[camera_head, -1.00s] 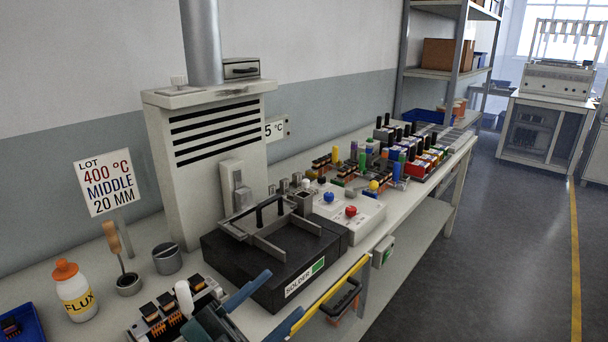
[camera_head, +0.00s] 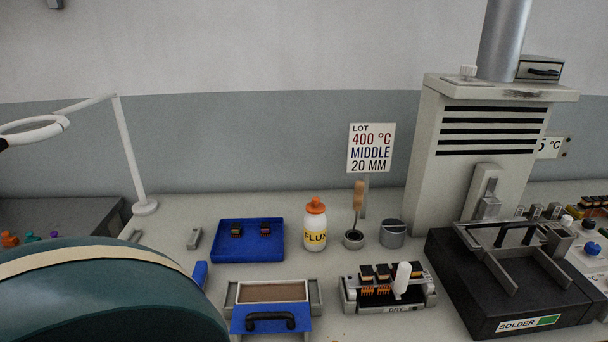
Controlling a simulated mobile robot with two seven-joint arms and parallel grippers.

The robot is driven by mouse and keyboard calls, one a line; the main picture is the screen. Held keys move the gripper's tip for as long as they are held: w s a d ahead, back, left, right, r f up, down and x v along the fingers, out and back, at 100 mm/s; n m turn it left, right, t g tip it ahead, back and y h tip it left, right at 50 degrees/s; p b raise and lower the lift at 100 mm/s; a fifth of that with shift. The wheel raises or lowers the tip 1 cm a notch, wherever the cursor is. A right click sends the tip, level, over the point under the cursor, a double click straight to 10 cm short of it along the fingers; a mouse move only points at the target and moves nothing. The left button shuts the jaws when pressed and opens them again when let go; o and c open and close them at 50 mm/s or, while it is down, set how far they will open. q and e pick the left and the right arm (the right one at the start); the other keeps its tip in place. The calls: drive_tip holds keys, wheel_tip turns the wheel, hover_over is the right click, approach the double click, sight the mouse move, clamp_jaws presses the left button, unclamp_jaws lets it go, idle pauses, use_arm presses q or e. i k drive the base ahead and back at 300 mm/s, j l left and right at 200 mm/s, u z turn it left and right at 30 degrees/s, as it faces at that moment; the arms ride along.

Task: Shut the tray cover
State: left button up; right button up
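A shallow tray (camera_head: 273,291) with a brown surface inside stands at the front middle of the bench, between two grey side rails. A blue cover (camera_head: 251,311) with a black handle (camera_head: 270,320) sits at its front side. The brown inside shows uncovered behind the blue cover. The lower edge of the cover is close to the bottom of the picture. Neither of my gripper's fingers shows in this view, and nothing is seen touching the handle.
A blue bin (camera_head: 222,246) with two small connectors lies behind the tray. A flux bottle (camera_head: 315,224), a brush in a holder (camera_head: 353,239) and a grey cup (camera_head: 392,233) stand near it. A connector carrier (camera_head: 388,308) marked DRY and a black solder pot (camera_head: 480,304) are to the right.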

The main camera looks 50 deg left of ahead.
sight(286, 317)
drive_tip(key=u, duration=1.65)
drive_tip(key=j, duration=0.1)
